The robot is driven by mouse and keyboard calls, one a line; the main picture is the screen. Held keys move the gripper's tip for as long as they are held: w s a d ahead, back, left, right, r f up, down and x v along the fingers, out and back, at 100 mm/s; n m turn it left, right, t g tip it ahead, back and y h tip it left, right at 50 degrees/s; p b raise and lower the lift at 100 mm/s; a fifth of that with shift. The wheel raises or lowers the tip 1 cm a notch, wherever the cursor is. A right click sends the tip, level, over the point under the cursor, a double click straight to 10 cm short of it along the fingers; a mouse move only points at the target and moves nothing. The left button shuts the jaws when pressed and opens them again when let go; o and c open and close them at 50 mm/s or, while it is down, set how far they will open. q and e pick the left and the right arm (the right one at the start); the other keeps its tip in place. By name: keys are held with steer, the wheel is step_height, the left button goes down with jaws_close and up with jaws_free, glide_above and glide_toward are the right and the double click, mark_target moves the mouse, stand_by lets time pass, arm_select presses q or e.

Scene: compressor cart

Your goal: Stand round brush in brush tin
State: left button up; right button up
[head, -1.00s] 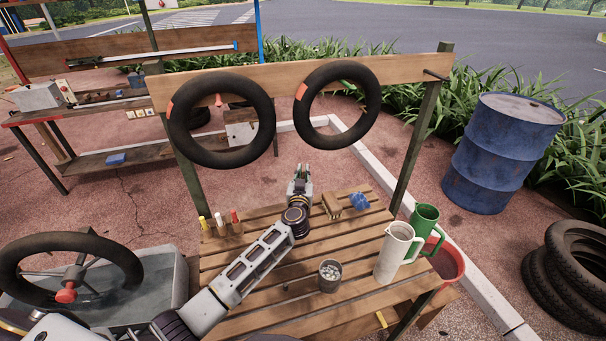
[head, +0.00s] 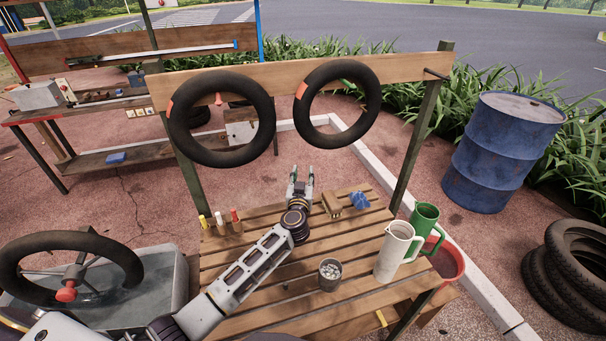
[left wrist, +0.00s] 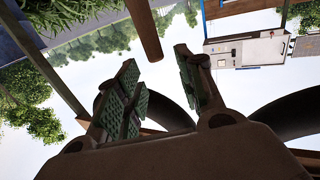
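A grey metal tin (head: 330,275) stands upright near the front middle of the slatted wooden bench. Pale bits show inside it; whether it is the brush tin I cannot tell. I cannot make out a round brush. A tan block-shaped brush (head: 331,204) lies at the back of the bench. My left gripper (head: 302,170) is above the bench's back edge, left of the block brush, its fingers pointing away. It is open; in the left wrist view its green-padded fingers (left wrist: 160,85) stand apart with nothing gripped. My right gripper is out of view.
A blue rag (head: 360,201), white jug (head: 394,252) and green jug (head: 425,225) are on the right side. Three capped tubes (head: 220,223) stand at back left. Two black tyres (head: 222,153) hang from the beam (head: 290,78) beyond my gripper. A red bucket (head: 450,262) is beside the bench.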

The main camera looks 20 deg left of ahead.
arm_select(q)
steer(key=s+d, duration=0.2)
steer(key=s, duration=0.8)
steer(key=shift+s, duration=0.1)
stand_by(1.1)
steer(key=shift+s+f, duration=0.1)
stand_by(0.4)
